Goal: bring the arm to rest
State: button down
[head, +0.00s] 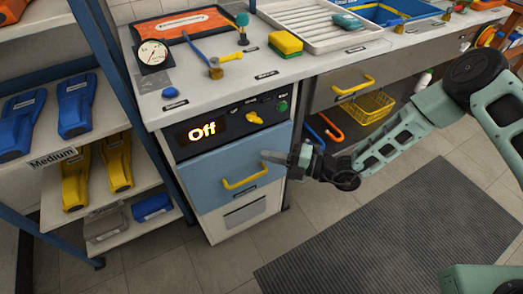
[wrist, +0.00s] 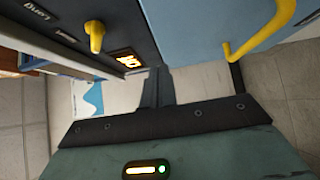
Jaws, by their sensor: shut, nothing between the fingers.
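My arm (head: 402,128) reaches in from the right in the head view, bent at the elbow. My gripper (head: 270,157) is shut and empty, in front of the blue drawer near its yellow handle (head: 245,181). In the wrist view my gripper (wrist: 158,85) shows as dark shut fingers, with the blue drawer front (wrist: 195,30) to the upper right and the yellow handle (wrist: 265,32) at right. I cannot tell whether the fingertips touch the drawer.
The control panel (head: 233,122) above the drawer reads "Off" and has a yellow knob (head: 254,118). A bench with a gauge (head: 153,53), sponge (head: 285,43) and white tray (head: 315,24) stands above. A shelf (head: 125,185) is at left. The floor mat (head: 375,235) is clear.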

jog(key=s+d, duration=0.1)
jog(key=d, duration=0.7)
jog(key=shift+s+f, duration=0.15)
jog(key=shift+s, duration=0.1)
jog(key=s+a+r+n+g+h+p, duration=0.15)
jog(key=s+r+n+g+h, duration=0.25)
jog(key=s+r+n+g, duration=0.45)
jog(key=s+r+n+g+h+p, duration=0.4)
jog(key=r+n, duration=0.6)
jog(key=n, duration=0.5)
jog(key=s+d+r+n+t+h+p, duration=0.2)
jog(key=s+d+r+n+t+h, duration=0.2)
jog(key=r+n, duration=0.4)
jog(key=s+d+r+n+t+h+p, duration=0.3)
jog(key=s+d+r+n+t+h, duration=0.2)
jog(key=n, duration=0.9)
notch_tip(320, 180, up, 3)
jog(key=shift+d+r, duration=0.15)
jog(key=shift+d, duration=0.2)
jog(key=shift+d, duration=0.1)
